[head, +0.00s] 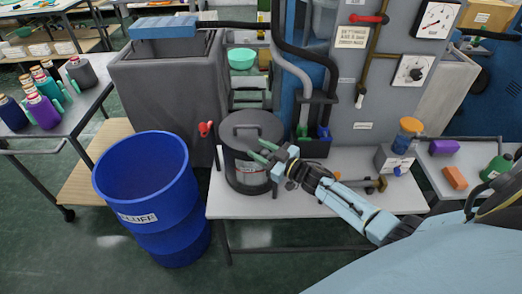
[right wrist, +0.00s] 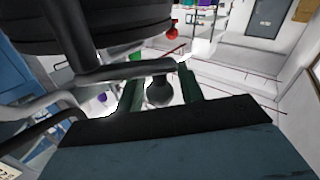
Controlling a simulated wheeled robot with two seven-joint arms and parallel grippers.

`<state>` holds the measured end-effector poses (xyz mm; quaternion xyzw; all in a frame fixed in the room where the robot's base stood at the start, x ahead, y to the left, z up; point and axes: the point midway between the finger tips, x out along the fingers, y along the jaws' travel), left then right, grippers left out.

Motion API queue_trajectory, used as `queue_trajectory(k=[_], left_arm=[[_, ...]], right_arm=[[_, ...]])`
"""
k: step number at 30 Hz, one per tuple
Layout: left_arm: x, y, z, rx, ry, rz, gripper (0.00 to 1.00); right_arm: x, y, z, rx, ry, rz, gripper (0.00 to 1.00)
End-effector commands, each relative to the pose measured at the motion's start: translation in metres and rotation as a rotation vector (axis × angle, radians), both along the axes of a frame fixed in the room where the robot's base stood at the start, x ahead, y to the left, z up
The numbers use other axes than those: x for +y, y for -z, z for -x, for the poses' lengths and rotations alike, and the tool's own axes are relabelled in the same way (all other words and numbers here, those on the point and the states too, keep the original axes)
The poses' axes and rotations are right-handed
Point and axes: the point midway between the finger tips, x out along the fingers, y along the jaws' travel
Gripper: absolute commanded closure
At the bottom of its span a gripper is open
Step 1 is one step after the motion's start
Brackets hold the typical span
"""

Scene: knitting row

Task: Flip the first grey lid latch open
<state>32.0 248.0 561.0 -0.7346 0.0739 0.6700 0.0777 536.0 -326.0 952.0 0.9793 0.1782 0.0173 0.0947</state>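A dark grey canister (head: 240,174) with a round lid (head: 240,126) stands on the white bench in the head view. My right gripper (head: 262,151) is at the canister's right front side, near the lid's edge. In the right wrist view its green fingers (right wrist: 160,88) are apart. A dark round knob (right wrist: 160,92) shows between them, with visible gaps on both sides. A grey bar (right wrist: 130,70) runs across just above the knob, under the dark ribbed canister (right wrist: 90,25). Which part is the first latch is hard to tell; the head view hides it behind my gripper. My left gripper is not in view.
A blue drum (head: 150,215) stands left of the bench, with a grey bin (head: 165,90) behind it. A red-handled tap (head: 205,129) is left of the canister. A grey gauge panel (head: 390,75) rises behind. The bench front (head: 310,205) is clear.

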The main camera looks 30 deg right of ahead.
Motion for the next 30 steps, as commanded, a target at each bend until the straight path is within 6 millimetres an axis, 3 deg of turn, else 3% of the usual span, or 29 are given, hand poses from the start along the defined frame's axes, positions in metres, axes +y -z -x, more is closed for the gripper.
queue_trajectory(k=[14,30], left_arm=[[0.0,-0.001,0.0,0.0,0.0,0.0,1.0],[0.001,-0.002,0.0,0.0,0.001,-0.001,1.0]], right_arm=[[-0.004,0.0,0.009,0.001,0.001,0.0,0.54],[-0.04,0.001,0.107,0.003,0.0,0.001,0.54]])
